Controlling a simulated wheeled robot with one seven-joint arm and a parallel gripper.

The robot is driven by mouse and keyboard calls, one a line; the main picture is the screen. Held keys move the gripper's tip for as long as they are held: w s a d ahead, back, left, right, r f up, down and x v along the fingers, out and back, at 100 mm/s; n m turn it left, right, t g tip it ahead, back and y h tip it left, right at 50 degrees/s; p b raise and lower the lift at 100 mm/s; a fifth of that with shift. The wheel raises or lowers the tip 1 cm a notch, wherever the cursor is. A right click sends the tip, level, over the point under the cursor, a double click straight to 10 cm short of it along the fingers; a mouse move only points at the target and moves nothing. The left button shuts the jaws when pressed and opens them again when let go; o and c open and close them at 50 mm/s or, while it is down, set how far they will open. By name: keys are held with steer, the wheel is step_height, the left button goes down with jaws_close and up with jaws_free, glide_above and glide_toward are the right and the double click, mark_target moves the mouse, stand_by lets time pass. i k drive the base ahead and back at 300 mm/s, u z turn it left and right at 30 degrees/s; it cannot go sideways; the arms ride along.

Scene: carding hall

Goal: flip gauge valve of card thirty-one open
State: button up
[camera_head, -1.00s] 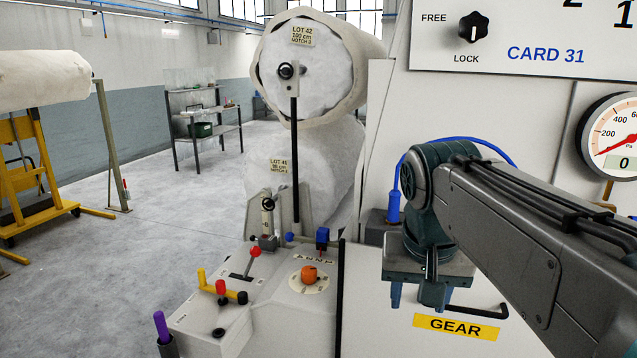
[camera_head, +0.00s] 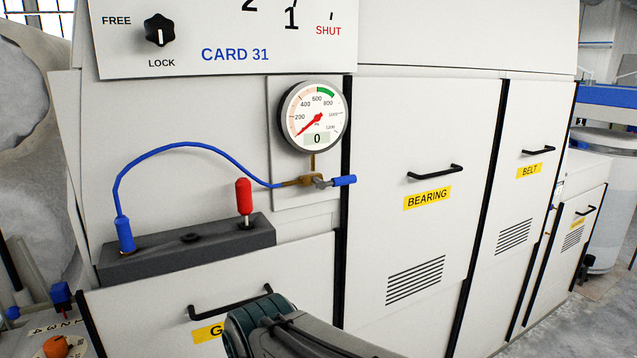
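The gauge valve (camera_head: 319,182) of card 31 is a small brass and grey fitting below the dial. Its blue-sleeved lever (camera_head: 344,181) points level to the right, crosswise to the brass stem above it. The round gauge (camera_head: 314,116) has its red needle at the low end and reads 0. A blue hose (camera_head: 200,146) runs from the valve's left side to a blue plug (camera_head: 126,234) on a dark block. Part of my arm shows at the bottom centre, below and left of the valve. My gripper is out of view.
The dark block (camera_head: 185,256) juts out below the hose and carries a red-handled pin (camera_head: 244,200). Door handles stick out, on the BEARING door (camera_head: 435,172) and the GEAR door (camera_head: 230,303). A FREE/LOCK knob (camera_head: 160,30) is above left. Space in front of the valve looks clear.

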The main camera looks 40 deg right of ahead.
mark_target(318, 183)
steer(key=z, duration=1.1)
steer(key=k, duration=0.65)
steer(key=z, duration=0.55)
steer(key=i, duration=1)
steer(key=u, duration=0.25)
